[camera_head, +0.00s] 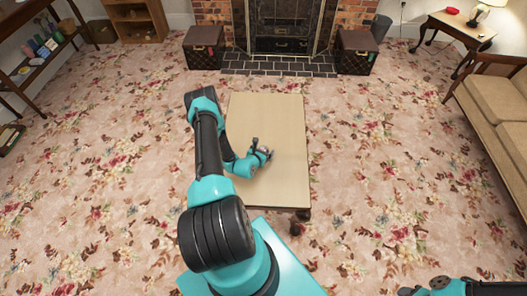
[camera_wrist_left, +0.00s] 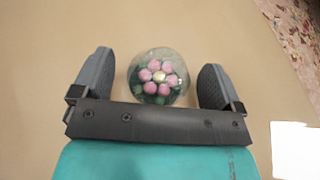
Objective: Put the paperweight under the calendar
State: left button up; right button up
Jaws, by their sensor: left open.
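The paperweight (camera_wrist_left: 158,77) is a clear glass dome with a pink flower and green leaves inside. In the left wrist view it sits between the two fingers of my left gripper (camera_wrist_left: 156,72), with a gap on each side. My left gripper is open. In the head view the left gripper (camera_head: 264,153) is low over the wooden table (camera_head: 265,112), and the paperweight is hard to make out there. A white flat thing (camera_wrist_left: 294,150) shows at the right edge of the wrist view; I cannot tell if it is the calendar. Part of my right arm shows at the bottom right.
The table top is bare beyond the gripper. Carpet surrounds it. A fireplace (camera_head: 284,28) with a chest (camera_head: 204,47) on the left and another (camera_head: 356,52) on the right stands behind. A sofa (camera_head: 498,98) is at the right and a shelf (camera_head: 40,50) at the left.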

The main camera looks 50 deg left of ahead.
aim_at(264, 149)
pick_arm(q)
jog(key=shift+w+a+f, duration=0.15)
jog(key=shift+w, duration=0.1)
dwell(0.3)
jog(key=c, duration=1.2)
jog(key=shift+c, duration=0.2)
jog(key=shift+r, duration=0.5)
jog(key=r, duration=0.2)
jog(key=shift+s+d+r, duration=0.2)
jog(key=shift+d+r, duration=0.1)
jog(key=shift+r, duration=0.05)
jog(key=s+d, duration=0.3)
jog(key=d, duration=0.1)
jog(key=s+d+r, duration=0.1)
jog(key=s+d, duration=0.2)
jog(key=d, duration=0.1)
jog(key=s+d, duration=0.3)
jog(key=d, duration=0.1)
jog(key=shift+s+d+r, duration=0.1)
jog(key=shift+d+r, duration=0.05)
jog(key=shift+r, duration=0.05)
